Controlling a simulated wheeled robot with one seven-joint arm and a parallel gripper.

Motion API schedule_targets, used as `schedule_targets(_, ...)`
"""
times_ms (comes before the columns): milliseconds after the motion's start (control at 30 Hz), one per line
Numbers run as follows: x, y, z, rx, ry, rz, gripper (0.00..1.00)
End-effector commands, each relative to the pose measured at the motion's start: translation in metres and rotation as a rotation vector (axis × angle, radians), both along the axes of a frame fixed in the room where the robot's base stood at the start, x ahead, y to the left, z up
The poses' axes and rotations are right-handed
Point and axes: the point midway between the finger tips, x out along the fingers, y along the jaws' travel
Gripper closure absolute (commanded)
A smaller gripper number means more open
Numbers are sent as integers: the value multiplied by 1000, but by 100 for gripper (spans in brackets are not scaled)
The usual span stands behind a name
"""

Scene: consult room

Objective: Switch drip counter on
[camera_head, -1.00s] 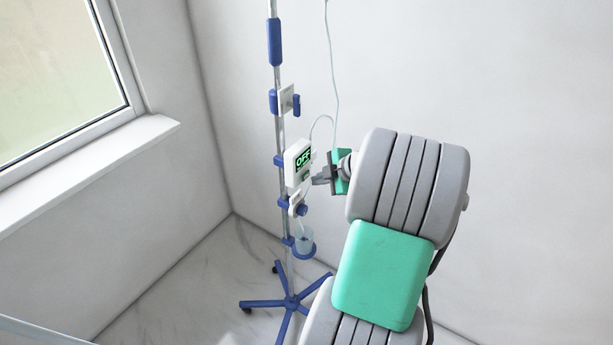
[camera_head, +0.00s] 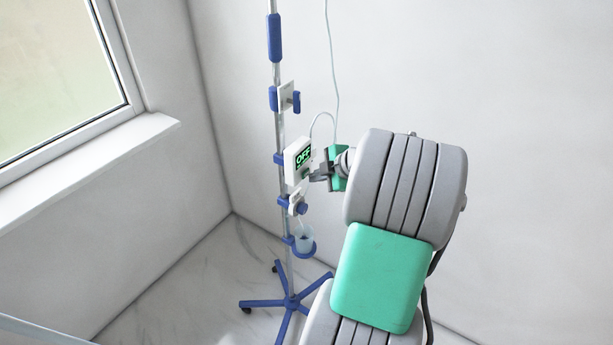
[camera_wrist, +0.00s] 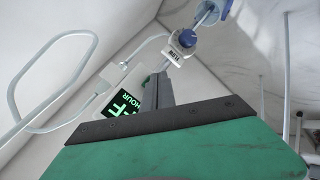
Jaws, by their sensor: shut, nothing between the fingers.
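The drip counter (camera_head: 298,158) is a white box clamped on the drip stand, and its dark screen shows OFF in green letters. In the wrist view the drip counter (camera_wrist: 122,88) is partly hidden behind my fingers. My gripper (camera_head: 311,178) is shut and empty. Its fingertips are at the lower right of the counter's front, just under the screen. I cannot tell whether they touch it. In the wrist view my gripper's fingers (camera_wrist: 158,88) stand together over the counter's edge. Any switch is hidden behind them.
The drip stand's blue wheeled base (camera_head: 290,302) stands on the marble floor near the corner. A window sill (camera_head: 90,160) is at left.

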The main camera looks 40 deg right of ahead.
Motion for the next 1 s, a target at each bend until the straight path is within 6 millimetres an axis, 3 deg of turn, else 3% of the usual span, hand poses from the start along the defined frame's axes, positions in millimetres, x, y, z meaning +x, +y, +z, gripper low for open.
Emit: schedule_targets(1000,8,2,0,-2,-1,0,100)
